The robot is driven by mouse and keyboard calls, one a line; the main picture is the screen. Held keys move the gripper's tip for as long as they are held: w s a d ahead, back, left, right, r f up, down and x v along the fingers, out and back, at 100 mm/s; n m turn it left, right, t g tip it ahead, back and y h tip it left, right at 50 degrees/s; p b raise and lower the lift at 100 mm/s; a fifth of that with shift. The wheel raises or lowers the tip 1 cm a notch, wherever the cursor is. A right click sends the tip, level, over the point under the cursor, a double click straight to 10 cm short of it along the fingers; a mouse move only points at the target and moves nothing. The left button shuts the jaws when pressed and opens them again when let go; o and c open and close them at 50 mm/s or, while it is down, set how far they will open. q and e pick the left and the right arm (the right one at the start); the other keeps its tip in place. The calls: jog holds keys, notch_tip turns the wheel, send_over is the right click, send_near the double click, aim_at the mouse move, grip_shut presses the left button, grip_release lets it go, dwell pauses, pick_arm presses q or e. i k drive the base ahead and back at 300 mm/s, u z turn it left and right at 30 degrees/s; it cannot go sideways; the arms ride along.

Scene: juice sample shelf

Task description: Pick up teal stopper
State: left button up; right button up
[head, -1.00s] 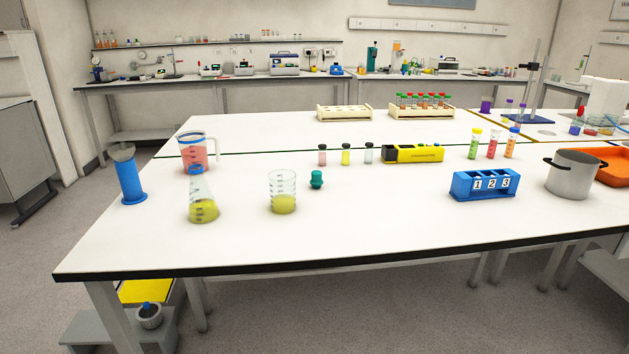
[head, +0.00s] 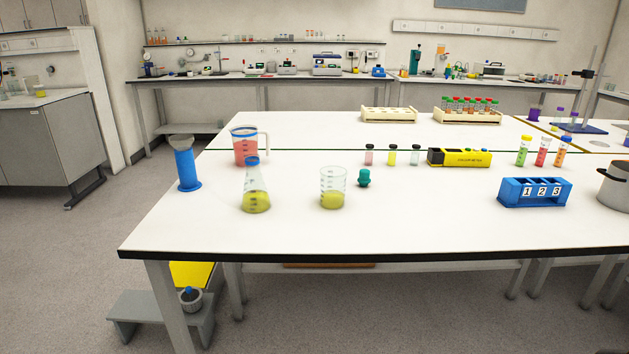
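The teal stopper (head: 364,178) stands on the white table (head: 300,232), just right of a beaker (head: 333,190) with yellow-green liquid. It is apart from the beaker and nothing covers it. Neither of my grippers shows in the head view.
A conical flask (head: 256,190), a pink-filled jug (head: 246,147) and a blue cylinder (head: 188,168) stand left of the beaker. Small vials (head: 392,155) and a yellow colorimeter (head: 459,157) stand behind. A blue numbered rack (head: 534,192) and a pot (head: 614,188) are right. The table front is clear.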

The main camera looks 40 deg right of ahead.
aim_at(364, 178)
jog(key=u, duration=0.05)
jog(key=k, duration=0.4)
jog(key=z, duration=0.8)
